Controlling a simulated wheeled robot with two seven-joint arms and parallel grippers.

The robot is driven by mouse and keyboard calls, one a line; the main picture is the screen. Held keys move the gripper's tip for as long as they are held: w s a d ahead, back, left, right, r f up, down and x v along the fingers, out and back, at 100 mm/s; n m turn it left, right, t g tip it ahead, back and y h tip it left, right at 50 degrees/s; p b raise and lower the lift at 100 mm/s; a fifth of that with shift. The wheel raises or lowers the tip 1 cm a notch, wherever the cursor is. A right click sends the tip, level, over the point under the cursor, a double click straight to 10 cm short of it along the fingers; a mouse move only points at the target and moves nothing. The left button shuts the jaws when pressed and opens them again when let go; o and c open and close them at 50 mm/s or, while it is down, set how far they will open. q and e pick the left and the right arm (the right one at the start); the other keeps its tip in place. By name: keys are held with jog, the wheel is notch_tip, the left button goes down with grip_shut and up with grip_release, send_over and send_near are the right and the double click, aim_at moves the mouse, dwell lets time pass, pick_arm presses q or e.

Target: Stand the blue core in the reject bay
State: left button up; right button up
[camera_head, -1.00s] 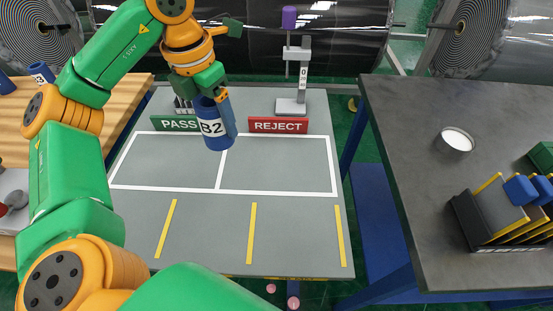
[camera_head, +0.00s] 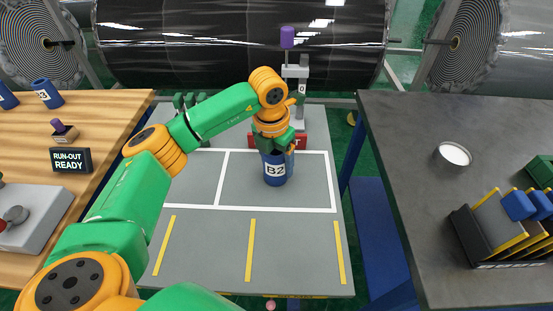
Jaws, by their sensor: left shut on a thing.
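The blue core (camera_head: 273,172), with a white B2 label, is upright inside the white outline of the right-hand bay, in front of the red REJECT sign (camera_head: 299,141). My left gripper (camera_head: 278,150) is shut on the core at its upper end. The core's base appears at or close to the grey table surface; I cannot tell whether it touches. The arm and gripper hide much of the sign and the core's top. The reject bay (camera_head: 310,188) is otherwise clear. My right gripper is not in view.
A grey stand with a purple top (camera_head: 287,38) rises behind the reject sign. The left-hand bay (camera_head: 195,185) is partly covered by my left arm. Other blue cores (camera_head: 47,95) stand on the wooden table at left. A dark table with a rack (camera_head: 495,228) is at right.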

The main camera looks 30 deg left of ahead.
pick_arm(q)
jog(key=o, duration=1.5)
jog(key=shift+f, duration=0.1)
jog(key=r, duration=0.4)
jog(key=s+r, duration=0.1)
jog(key=r, duration=0.7)
jog(key=shift+s+a+r, duration=0.1)
jog(key=shift+s, duration=0.2)
